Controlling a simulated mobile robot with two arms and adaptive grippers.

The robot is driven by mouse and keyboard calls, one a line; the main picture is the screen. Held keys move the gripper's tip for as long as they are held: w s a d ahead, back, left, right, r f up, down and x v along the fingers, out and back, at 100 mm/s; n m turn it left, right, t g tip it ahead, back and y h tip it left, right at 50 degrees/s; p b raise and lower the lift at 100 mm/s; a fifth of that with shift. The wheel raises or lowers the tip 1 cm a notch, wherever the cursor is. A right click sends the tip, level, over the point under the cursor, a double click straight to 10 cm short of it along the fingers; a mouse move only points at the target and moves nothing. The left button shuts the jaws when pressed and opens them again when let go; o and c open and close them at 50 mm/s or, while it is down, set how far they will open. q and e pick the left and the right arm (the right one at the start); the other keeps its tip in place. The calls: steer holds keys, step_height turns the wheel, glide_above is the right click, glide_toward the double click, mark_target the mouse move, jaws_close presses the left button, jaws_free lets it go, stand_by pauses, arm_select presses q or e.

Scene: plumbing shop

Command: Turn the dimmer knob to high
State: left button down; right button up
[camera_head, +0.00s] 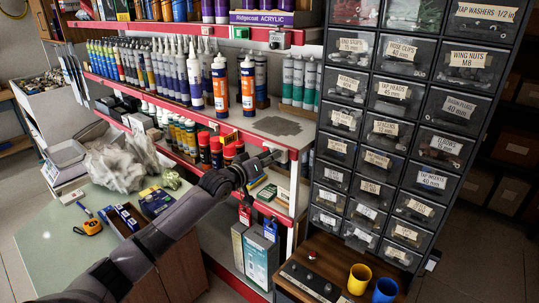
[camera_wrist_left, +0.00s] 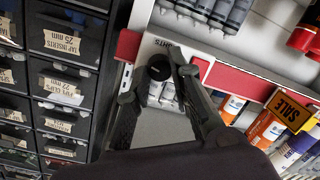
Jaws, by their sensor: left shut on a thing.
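The dimmer knob is a round black knob (camera_wrist_left: 159,70) on a white plate (camera_wrist_left: 149,45) with dark lettering, in the left wrist view. The plate is fixed to a red shelf edge. My left gripper (camera_wrist_left: 158,78) has its two dark fingers on either side of the knob and is shut on it. In the head view my left gripper (camera_head: 268,158) reaches the white plate (camera_head: 281,153) at the right end of the middle shelf edge and hides most of the knob. The knob's setting cannot be read. My right gripper is not in view.
Shelves of tubes and bottles (camera_head: 195,80) stand behind and left of my arm. A black drawer cabinet (camera_head: 385,130) stands close on the right. Yellow and blue cups (camera_head: 359,278) stand below.

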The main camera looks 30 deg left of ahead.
arm_select(q)
steer(key=shift+d+f+m+t+y, duration=0.1)
steer(key=shift+m+t+y, duration=0.15)
steer(key=shift+m, duration=2.05)
steer(key=shift+d+f+m+t+y, duration=0.1)
steer(key=shift+f+m+t+y, duration=0.1)
steer(key=shift+m, duration=2.1)
steer(key=shift+f+m+t+y, duration=0.15)
steer(key=shift+m+y, duration=0.1)
steer(key=shift+m, duration=2.05)
steer(key=shift+r, duration=0.1)
steer(key=c, duration=1.4)
jaws_free()
steer(key=shift+r, duration=0.1)
steer(key=shift+s, duration=0.1)
steer(key=s, duration=1.1)
steer(key=shift+s+d, duration=0.25)
steer(key=shift+s, duration=0.15)
